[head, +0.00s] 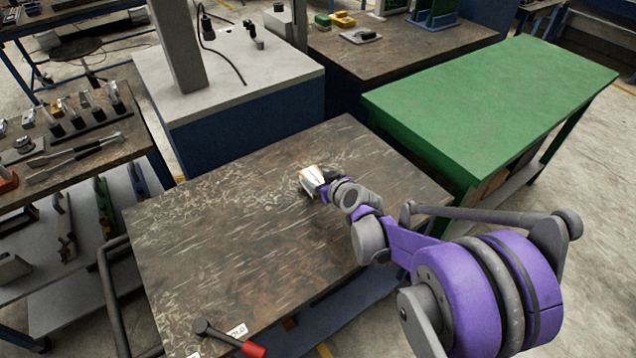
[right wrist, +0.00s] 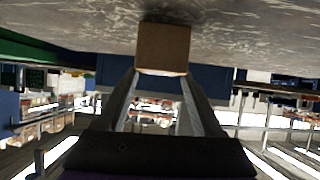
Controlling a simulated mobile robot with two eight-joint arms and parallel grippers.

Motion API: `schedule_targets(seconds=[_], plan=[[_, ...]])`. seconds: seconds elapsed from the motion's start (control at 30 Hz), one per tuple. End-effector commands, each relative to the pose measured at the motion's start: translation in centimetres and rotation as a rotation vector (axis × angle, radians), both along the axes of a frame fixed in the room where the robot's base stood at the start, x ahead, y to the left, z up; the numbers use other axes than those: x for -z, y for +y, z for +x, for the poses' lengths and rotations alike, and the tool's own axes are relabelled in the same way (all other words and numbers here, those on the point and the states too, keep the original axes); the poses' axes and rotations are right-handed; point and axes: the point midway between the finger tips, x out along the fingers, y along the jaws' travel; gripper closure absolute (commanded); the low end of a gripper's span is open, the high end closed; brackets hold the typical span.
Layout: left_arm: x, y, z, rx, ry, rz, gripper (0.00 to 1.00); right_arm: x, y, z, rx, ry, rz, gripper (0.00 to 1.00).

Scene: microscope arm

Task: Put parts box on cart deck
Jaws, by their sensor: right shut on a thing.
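The parts box (head: 310,180) is a small light-coloured block in the head view, near the middle of the cart deck (head: 230,240). In the right wrist view the box (right wrist: 163,48) is brown and held between the fingertips. My right gripper (head: 320,178) is shut on the box, reaching in from the right. The wrist picture appears upside down, with the deck (right wrist: 85,22) across its top. The box is at or very close to the deck surface; I cannot tell whether it touches. The left gripper is not in view.
The deck around the box is bare. A green-topped table (head: 490,100) stands at the right and a grey-topped cabinet (head: 235,70) behind. A tool bench (head: 80,150) is at the left. A red-handled lever (head: 250,348) is at the deck's front edge.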

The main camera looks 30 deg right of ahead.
Motion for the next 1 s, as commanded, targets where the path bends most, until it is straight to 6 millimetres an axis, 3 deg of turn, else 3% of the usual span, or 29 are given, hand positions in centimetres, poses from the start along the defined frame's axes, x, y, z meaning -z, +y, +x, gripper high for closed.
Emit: schedule_targets(seconds=[0.1, 0.43, 0.47, 0.6, 0.63, 1.0], plan=[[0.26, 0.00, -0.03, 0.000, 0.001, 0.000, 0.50, 1.10, -0.01, 0.02, 0.001, -0.001, 0.000, 1.00], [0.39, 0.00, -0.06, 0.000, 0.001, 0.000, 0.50, 1.33, 0.01, -0.02, 0.000, -0.001, 0.001, 1.00], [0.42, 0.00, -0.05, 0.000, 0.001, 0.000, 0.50, 1.40, 0.02, -0.02, 0.000, 0.000, 0.000, 0.30], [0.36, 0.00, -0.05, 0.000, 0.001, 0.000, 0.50, 1.31, 0.02, -0.02, 0.000, 0.000, 0.000, 0.05], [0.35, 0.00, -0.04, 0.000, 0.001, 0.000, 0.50, 1.31, 0.02, -0.02, 0.000, 0.000, 0.000, 0.00], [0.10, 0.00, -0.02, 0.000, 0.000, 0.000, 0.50, 0.69, -0.02, -0.65, 0.000, 0.000, 0.001, 0.00]])
